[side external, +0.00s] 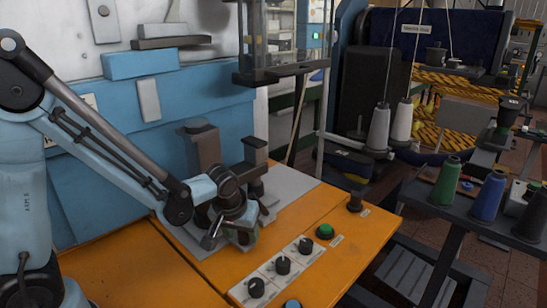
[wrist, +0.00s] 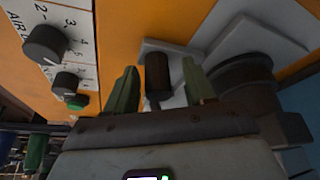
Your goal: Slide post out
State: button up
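A dark, cylindrical post (wrist: 157,74) shows in the wrist view, in front of a light grey plate. My gripper (wrist: 159,66) is open, with its two green fingers on either side of the post and a visible gap on each side. The fingers do not appear to touch it. In the side external view my gripper (side external: 236,236) is low over the front of the grey plate (side external: 292,184), beside the dark machine fixture (side external: 204,150). The post cannot be made out clearly there, as my wrist and gripper cover that area.
An orange panel (side external: 335,250) lies in front, with several black knobs (side external: 283,265) and a green button (side external: 325,231) close to my gripper. A dark upright piece (side external: 256,150) stands behind it. Thread spools (side external: 446,180) stand on a rack at right.

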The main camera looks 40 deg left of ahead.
jog(key=shift+w+r, duration=0.1)
jog(key=shift+r, duration=0.15)
jog(key=v, duration=1.1)
jog(key=shift+s+r, duration=0.2)
jog(key=shift+r, duration=0.05)
dwell(0.3)
jog(key=s+m+t+h, duration=0.1)
jog(key=s+m, duration=0.1)
jog(key=m, duration=0.1)
jog(key=s+m+t+h, duration=0.1)
jog(key=s+m+t, duration=0.1)
jog(key=m, duration=0.1)
jog(key=shift+s+a, duration=0.1)
jog(key=shift+s, duration=0.15)
